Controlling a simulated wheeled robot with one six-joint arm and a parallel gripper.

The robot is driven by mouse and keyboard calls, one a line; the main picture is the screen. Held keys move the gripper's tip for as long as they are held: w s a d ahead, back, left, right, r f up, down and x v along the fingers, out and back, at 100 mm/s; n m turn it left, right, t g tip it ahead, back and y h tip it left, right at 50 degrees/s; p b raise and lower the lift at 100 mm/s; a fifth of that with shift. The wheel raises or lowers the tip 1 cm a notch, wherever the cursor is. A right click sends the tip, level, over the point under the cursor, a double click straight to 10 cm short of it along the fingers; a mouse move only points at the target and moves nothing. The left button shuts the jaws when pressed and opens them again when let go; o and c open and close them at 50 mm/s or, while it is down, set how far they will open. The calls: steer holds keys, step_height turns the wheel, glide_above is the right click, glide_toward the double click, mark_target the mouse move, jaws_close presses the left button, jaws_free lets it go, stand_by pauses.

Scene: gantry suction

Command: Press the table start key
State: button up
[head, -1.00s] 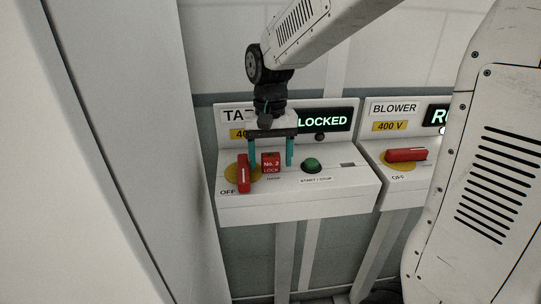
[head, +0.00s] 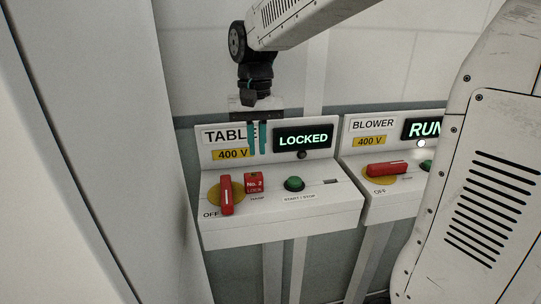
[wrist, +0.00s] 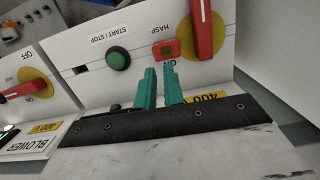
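The key also shows in the wrist view (wrist: 118,58). The display (head: 303,140) reads LOCKED. The red rotary handle (head: 226,194) stands upright on its yellow disc, by the OFF mark. My gripper (head: 257,150) is above the desk in front of the TABLE label, apart from key and lock. Its teal fingers are drawn together with only a narrow gap and nothing between them.
The BLOWER panel (head: 375,127) stands close on the right, its handle (head: 387,169) lying level and its display partly hidden by my arm. A tall pale cabinet side (head: 110,120) stands close on the left.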

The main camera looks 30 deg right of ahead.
steer(key=d+m, duration=0.1)
steer(key=d+r+m, duration=0.1)
steer(key=d, duration=0.1)
steer(key=d+r+m, duration=0.1)
steer(key=shift+s+d+r+t, duration=0.15)
steer(key=shift+d+r+t, duration=0.1)
steer(key=shift+t, duration=0.15)
jaws_close()
step_height(320, 180, up, 4)
steer(key=m, duration=1.5)
glide_above(295, 179)
steer(key=w, duration=0.1)
steer(key=shift+w+d, duration=0.2)
steer(key=shift+d, duration=0.15)
steer(key=f, duration=0.9)
steer(key=s+f, duration=0.1)
steer(key=f, duration=0.4)
steer(key=shift+a, duration=0.3)
